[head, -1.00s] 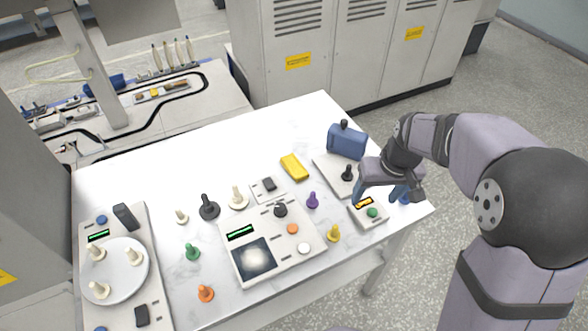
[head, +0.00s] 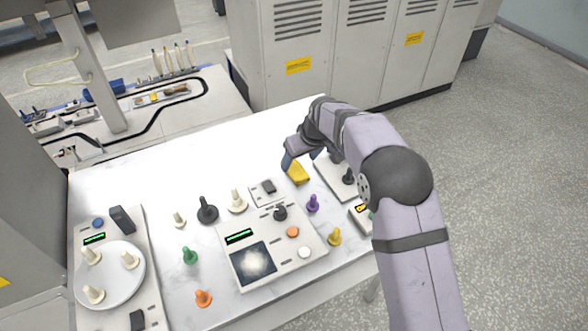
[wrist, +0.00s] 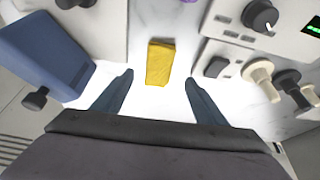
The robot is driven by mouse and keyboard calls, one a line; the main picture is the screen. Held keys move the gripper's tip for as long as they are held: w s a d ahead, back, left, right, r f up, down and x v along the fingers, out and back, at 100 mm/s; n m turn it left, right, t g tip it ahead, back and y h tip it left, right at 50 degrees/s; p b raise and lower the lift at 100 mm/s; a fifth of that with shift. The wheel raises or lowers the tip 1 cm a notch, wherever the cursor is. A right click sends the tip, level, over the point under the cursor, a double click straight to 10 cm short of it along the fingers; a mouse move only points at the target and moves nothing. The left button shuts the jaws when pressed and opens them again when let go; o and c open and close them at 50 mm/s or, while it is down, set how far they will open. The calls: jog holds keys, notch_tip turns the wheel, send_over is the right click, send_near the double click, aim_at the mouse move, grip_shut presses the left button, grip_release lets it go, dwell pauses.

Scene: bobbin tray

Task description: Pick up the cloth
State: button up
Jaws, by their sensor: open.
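The cloth is a folded yellow piece (head: 299,174) lying flat on the white table. In the wrist view the cloth (wrist: 159,62) lies just ahead of the fingertips, roughly centred between them. My gripper (head: 300,160) is above the table at the cloth's far side in the head view and partly hides it. In the wrist view my gripper (wrist: 158,78) has its two blue fingers wide apart with nothing between them. I cannot tell the exact height of the fingertips above the table.
A small switch box (wrist: 217,67) and cream bobbins (wrist: 258,72) stand to the right. A control panel (head: 315,243) with knobs is nearer in the head view.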

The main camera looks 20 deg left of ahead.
aim_at(294, 167)
jog(key=shift+w+a+f, duration=0.2)
jog(key=shift+f, duration=0.4)
jog(key=shift+f+p, duration=0.1)
jog(key=shift+p, duration=0.2)
jog(key=shift+p+x, duration=1.05)
jog(key=shift+x, duration=1.45)
jog(key=shift+w+a, duration=0.15)
jog(key=c, duration=1.1)
jog(key=shift+r, duration=0.2)
notch_tip(294, 167, up, 10)
jog(key=b, duration=0.2)
jog(key=shift+b, duration=0.3)
